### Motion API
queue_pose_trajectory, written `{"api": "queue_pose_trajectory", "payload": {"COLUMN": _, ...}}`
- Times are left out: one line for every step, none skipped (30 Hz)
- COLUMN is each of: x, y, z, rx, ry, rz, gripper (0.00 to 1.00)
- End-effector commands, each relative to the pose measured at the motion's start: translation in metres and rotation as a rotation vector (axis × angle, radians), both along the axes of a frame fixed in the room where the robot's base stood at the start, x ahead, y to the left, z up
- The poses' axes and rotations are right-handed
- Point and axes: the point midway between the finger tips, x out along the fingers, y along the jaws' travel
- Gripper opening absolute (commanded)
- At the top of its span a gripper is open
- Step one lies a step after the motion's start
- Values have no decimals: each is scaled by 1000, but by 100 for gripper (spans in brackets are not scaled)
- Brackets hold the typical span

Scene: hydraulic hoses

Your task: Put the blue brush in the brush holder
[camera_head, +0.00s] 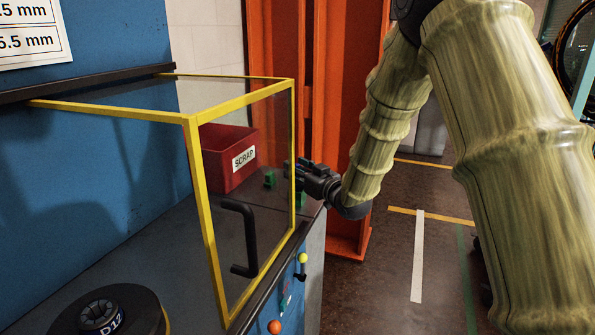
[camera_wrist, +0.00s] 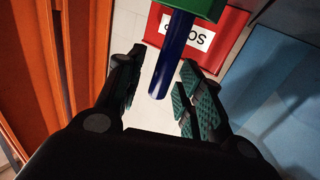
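A dark blue rod (camera_wrist: 172,55), which looks like the handle of the blue brush, shows in the wrist view. Its upper end meets a green block (camera_wrist: 203,8) cut off by the frame's top edge; I cannot tell what that block is. My gripper (camera_wrist: 160,68) is open, with one black finger on each side of the rod and visible gaps between. In the head view my gripper (camera_head: 290,183) is at the far right end of the bench, by the guard's edge. Small green patches show there, but I cannot make out the brush. I cannot identify a brush holder.
A red bin (camera_head: 222,172) labelled SCRAP stands on the bench behind a clear guard with a yellow frame (camera_head: 205,215) and a black handle (camera_head: 241,238). A round black part marked D17 (camera_head: 105,315) is at the front left. An orange post (camera_head: 345,110) stands beyond my gripper.

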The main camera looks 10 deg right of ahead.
Motion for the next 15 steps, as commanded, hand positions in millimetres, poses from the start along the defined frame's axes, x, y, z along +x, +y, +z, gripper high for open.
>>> {"api": "queue_pose_trajectory", "payload": {"x": -2, "y": -1, "z": 1, "rx": 0, "ry": 0, "rz": -1, "gripper": 37}}
{"api": "queue_pose_trajectory", "payload": {"x": -5, "y": -3, "z": 1, "rx": 0, "ry": 0, "rz": -1, "gripper": 37}}
{"api": "queue_pose_trajectory", "payload": {"x": -9, "y": -5, "z": 1, "rx": 1, "ry": 0, "rz": -1, "gripper": 37}}
{"api": "queue_pose_trajectory", "payload": {"x": -12, "y": -6, "z": 1, "rx": 1, "ry": 0, "rz": -1, "gripper": 37}}
{"api": "queue_pose_trajectory", "payload": {"x": -16, "y": -8, "z": 1, "rx": 1, "ry": 0, "rz": -1, "gripper": 37}}
{"api": "queue_pose_trajectory", "payload": {"x": -23, "y": -11, "z": 0, "rx": 2, "ry": 1, "rz": -2, "gripper": 37}}
{"api": "queue_pose_trajectory", "payload": {"x": -27, "y": -13, "z": 1, "rx": 2, "ry": 1, "rz": -2, "gripper": 37}}
{"api": "queue_pose_trajectory", "payload": {"x": -32, "y": -16, "z": 1, "rx": 2, "ry": 1, "rz": -3, "gripper": 37}}
{"api": "queue_pose_trajectory", "payload": {"x": -39, "y": -19, "z": 1, "rx": 1, "ry": 0, "rz": -2, "gripper": 37}}
{"api": "queue_pose_trajectory", "payload": {"x": -44, "y": -21, "z": 1, "rx": 1, "ry": 0, "rz": -1, "gripper": 37}}
{"api": "queue_pose_trajectory", "payload": {"x": -50, "y": -23, "z": 0, "rx": 2, "ry": 1, "rz": -1, "gripper": 37}}
{"api": "queue_pose_trajectory", "payload": {"x": -57, "y": -26, "z": 1, "rx": 3, "ry": 1, "rz": -1, "gripper": 37}}
{"api": "queue_pose_trajectory", "payload": {"x": -62, "y": -29, "z": 1, "rx": 3, "ry": 1, "rz": -2, "gripper": 37}}
{"api": "queue_pose_trajectory", "payload": {"x": -66, "y": -31, "z": 1, "rx": 2, "ry": 1, "rz": -2, "gripper": 37}}
{"api": "queue_pose_trajectory", "payload": {"x": -73, "y": -34, "z": 1, "rx": 1, "ry": 0, "rz": -2, "gripper": 37}}
